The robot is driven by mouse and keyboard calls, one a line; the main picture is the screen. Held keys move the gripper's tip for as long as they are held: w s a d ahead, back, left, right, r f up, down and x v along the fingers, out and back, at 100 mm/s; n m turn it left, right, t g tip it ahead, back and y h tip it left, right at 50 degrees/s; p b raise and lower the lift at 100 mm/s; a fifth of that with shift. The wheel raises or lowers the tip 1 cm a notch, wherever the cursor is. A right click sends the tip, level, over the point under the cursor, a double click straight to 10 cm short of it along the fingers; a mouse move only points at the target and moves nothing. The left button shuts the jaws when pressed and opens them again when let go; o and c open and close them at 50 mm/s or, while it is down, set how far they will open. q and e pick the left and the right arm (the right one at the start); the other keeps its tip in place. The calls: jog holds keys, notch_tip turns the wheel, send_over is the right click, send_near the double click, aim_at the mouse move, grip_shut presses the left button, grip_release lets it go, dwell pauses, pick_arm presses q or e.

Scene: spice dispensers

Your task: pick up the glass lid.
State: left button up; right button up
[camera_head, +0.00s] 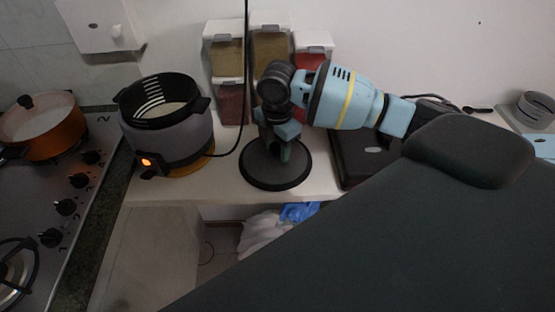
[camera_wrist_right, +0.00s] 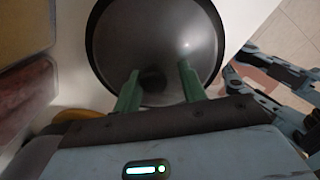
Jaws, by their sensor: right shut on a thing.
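The glass lid (camera_head: 268,172) is a round dark disc with a black rim on the white counter in the head view. In the right wrist view the lid (camera_wrist_right: 155,40) fills the upper middle, with a dark knob (camera_wrist_right: 153,80) near the fingers. My right gripper (camera_head: 283,148) reaches down over the lid. Its two green fingers (camera_wrist_right: 158,82) stand on either side of the knob, shut on it. The fingertips are partly hidden in the head view. Blue-grey arm linkage, perhaps of my left gripper (camera_wrist_right: 268,82), shows at the right of the wrist view.
A grey cooker (camera_head: 170,130) with an open black pot and lit orange light stands left of the lid. Spice dispensers (camera_head: 228,55) line the wall behind. An orange pot (camera_head: 45,128) sits on the hob (camera_head: 60,180). A dark flat object (camera_head: 360,155) lies right of the lid.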

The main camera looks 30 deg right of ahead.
aim_at(277, 147)
jog(key=shift+s+f, duration=0.15)
jog(key=shift+f, duration=0.3)
grip_shut()
jog(key=r, duration=1)
jog(key=shift+w+r+p, duration=0.2)
jog(key=shift+r+p, duration=0.05)
jog(key=shift+p, duration=0.05)
jog(key=s+a+f+m, duration=0.3)
jog(key=s+a+m, duration=0.5)
jog(key=m, duration=1.1)
jog(key=s, duration=0.2)
jog(key=shift+s+a+m, duration=0.2)
jog(key=shift+s+m, duration=0.1)
jog(key=shift+s, duration=0.05)
